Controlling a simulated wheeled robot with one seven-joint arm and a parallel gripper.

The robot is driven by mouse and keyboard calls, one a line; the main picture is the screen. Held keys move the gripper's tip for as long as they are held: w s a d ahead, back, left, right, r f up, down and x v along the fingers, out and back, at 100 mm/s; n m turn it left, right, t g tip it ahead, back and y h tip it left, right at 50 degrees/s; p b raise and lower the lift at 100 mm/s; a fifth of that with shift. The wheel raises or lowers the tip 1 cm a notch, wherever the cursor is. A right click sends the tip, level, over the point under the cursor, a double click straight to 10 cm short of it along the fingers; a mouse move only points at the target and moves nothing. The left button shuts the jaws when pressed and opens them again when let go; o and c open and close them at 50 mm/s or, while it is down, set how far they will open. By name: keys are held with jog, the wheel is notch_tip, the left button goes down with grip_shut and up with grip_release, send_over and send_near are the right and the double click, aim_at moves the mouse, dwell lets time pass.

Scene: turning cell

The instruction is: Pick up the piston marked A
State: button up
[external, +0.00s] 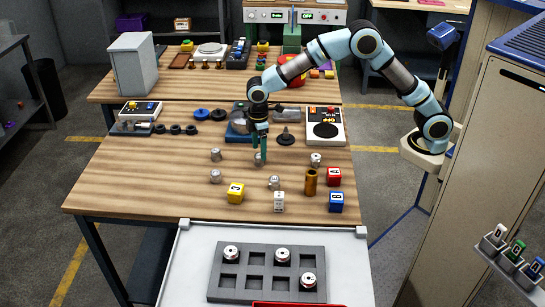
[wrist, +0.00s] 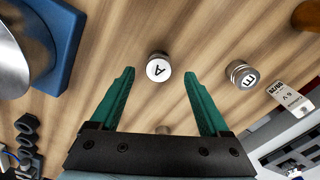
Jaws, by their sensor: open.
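The piston marked A (wrist: 158,69) is a short silver cylinder with a white top, standing on the wooden table. In the wrist view it shows between the two green fingertips of my gripper (wrist: 159,75), with a gap on each side. My gripper is open and empty. In the external view, my gripper (external: 260,160) points down over the table, with a small silver piston (external: 259,158) at its fingertips; its letter cannot be read there. How far the fingertips are above the table is hard to tell.
A piston marked E (wrist: 241,73) stands right of A in the wrist view. A grey tray (external: 266,257) holds three pistons.

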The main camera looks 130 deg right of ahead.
aim_at(259, 159)
jog(key=shift+s+f+p, duration=0.1)
jog(key=shift+f+p, duration=0.4)
jog(key=shift+f, duration=1.4)
grip_shut()
